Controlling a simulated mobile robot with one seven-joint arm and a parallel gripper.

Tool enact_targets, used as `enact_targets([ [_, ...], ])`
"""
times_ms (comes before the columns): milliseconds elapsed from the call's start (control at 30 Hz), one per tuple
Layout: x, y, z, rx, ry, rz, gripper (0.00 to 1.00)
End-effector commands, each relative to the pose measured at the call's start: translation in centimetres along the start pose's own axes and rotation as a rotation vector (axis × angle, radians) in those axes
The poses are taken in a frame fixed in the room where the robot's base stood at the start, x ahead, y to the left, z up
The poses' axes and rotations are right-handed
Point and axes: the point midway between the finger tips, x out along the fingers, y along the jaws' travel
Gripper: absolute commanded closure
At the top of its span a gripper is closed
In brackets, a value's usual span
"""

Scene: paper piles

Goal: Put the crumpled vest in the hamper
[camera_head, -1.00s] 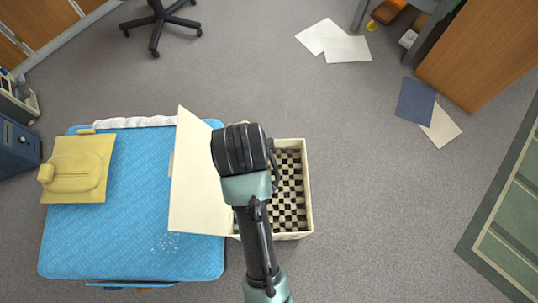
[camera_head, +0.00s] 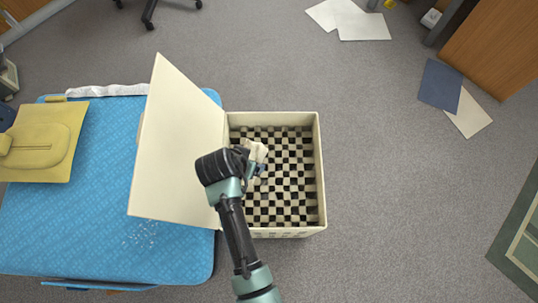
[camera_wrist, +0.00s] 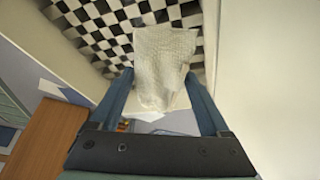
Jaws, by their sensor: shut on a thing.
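The hamper (camera_head: 320,175) is a cream box with a black-and-white checked inside; its lid (camera_head: 180,145) stands open on the left. The checked inside also shows in the wrist view (camera_wrist: 95,30). My gripper (camera_wrist: 160,95) is shut on the vest (camera_wrist: 165,62), a crumpled cream-white cloth, in the wrist view. In the head view the vest (camera_head: 257,152) shows only in part beside my wrist, over the left part of the hamper opening. My arm hides part of the hamper. I cannot tell how high the vest is above the hamper floor.
A blue padded surface (camera_head: 90,220) with a yellow folder-like item (camera_head: 45,140) is left of the hamper. Papers (camera_head: 360,22) and a blue sheet (camera_head: 440,84) lie on the floor.

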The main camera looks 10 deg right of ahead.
Motion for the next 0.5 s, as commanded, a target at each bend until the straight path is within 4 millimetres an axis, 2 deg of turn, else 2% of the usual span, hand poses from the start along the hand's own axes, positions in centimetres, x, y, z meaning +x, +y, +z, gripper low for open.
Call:
enact_targets([
  [200,4.4,0.1,1.9,0.013,0.002,0.006,0.78],
  [500,6.9,0.0,2.9,0.012,0.003,0.004,0.78],
])
